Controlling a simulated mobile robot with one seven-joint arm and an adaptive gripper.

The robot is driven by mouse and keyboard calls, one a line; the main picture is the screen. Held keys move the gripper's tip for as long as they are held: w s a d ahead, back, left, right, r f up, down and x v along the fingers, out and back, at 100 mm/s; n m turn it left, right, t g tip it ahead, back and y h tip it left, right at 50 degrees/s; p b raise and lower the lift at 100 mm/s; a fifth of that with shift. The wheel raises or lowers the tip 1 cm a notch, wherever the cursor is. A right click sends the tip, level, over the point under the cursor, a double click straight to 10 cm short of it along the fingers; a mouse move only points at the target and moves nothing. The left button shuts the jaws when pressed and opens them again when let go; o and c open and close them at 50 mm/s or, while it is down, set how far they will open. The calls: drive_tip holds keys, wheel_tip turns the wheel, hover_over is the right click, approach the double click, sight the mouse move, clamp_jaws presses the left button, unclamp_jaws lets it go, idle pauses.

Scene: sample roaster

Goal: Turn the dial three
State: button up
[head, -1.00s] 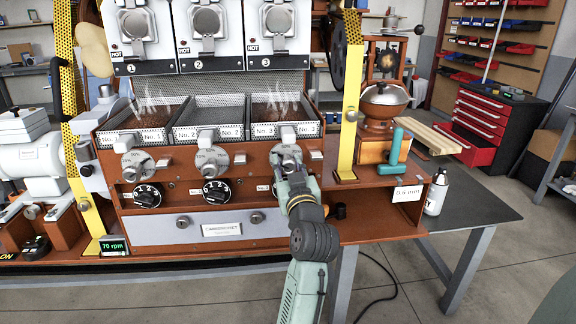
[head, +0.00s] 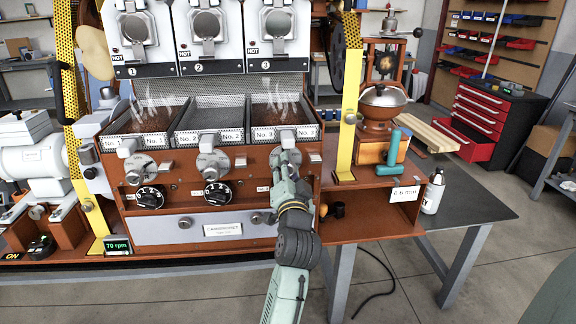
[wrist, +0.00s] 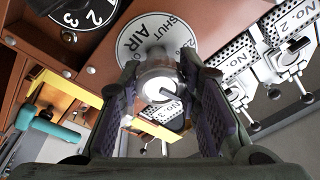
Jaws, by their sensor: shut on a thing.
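My gripper (wrist: 160,92) is shut on the silver knob (wrist: 157,84) at the middle of a round grey disc (wrist: 152,38) marked SHUT and AIR, one finger on each side. A black numbered dial (wrist: 72,22) shows at the upper left of the wrist view, apart from my fingers, with 2 and 3 legible. In the head view my arm hides that third black dial. The first (head: 149,197) and second (head: 217,194) black dials are in plain view.
A yellow upright (head: 347,120) and a teal-handled grinder (head: 380,140) are right of my arm. A drawer front (head: 195,232) lies below the dials. A white bottle (head: 433,192) stands on the right table.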

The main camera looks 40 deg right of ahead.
drive_tip(key=shift+m+p, duration=0.3)
drive_tip(key=shift+m, duration=0.9)
drive_tip(key=shift+g, duration=0.3)
drive_tip(key=o, duration=1.2)
drive_tip(key=shift+c, duration=0.2)
drive_tip(key=v, duration=1.2)
drive_tip(key=shift+f, duration=0.2)
